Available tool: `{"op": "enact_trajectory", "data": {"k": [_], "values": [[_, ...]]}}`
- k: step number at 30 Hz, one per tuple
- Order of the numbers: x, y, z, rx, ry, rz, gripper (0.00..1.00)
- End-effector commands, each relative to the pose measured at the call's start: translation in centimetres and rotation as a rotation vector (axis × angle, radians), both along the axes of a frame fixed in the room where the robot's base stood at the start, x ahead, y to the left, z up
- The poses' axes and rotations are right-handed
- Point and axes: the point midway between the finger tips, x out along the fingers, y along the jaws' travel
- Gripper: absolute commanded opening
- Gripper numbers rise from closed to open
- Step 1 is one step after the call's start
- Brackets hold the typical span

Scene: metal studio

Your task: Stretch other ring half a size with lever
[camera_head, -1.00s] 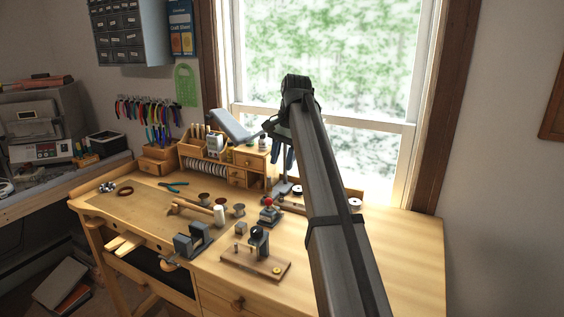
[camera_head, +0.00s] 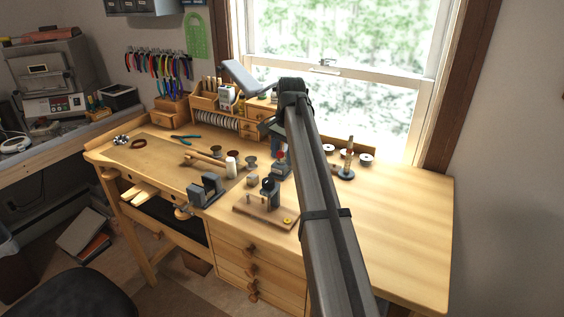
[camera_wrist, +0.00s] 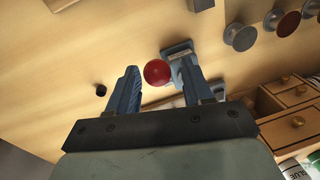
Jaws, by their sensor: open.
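A lever tool has a red ball knob (camera_head: 281,154) and a blue-grey base (camera_head: 281,171); it stands upright mid-bench. In the wrist view the red knob (camera_wrist: 157,73) shows between my open fingers, with part of the base (camera_wrist: 180,50) beyond it. My gripper (camera_wrist: 163,76) is empty; I cannot tell whether a finger touches the knob. In the head view my arm hides most of the gripper. A stepped, brass-coloured post (camera_head: 348,158) on a dark base stands to the right of the arm. I cannot make out a separate ring clearly.
A wooden board with a dark post (camera_head: 265,212) and a grey vise-like block (camera_head: 206,190) stand in front. Spools (camera_head: 250,162) and a white bottle (camera_head: 231,167) are left of the lever. Small drawers (camera_head: 252,130) stand behind. The right of the bench is clear.

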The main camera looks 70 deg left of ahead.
Motion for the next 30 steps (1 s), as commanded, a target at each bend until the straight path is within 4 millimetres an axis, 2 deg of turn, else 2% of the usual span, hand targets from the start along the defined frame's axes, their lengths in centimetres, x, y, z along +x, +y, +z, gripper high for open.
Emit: {"op": "enact_trajectory", "data": {"k": [3,7,20,30], "values": [[-0.1,0.1,-1.6,0.000,0.000,0.000,0.50],[-0.2,0.2,-2.6,0.000,0.000,0.000,0.50],[-0.2,0.3,-3.2,0.000,0.000,0.000,0.50],[-0.2,0.3,-3.2,0.001,0.001,0.000,0.18]]}}
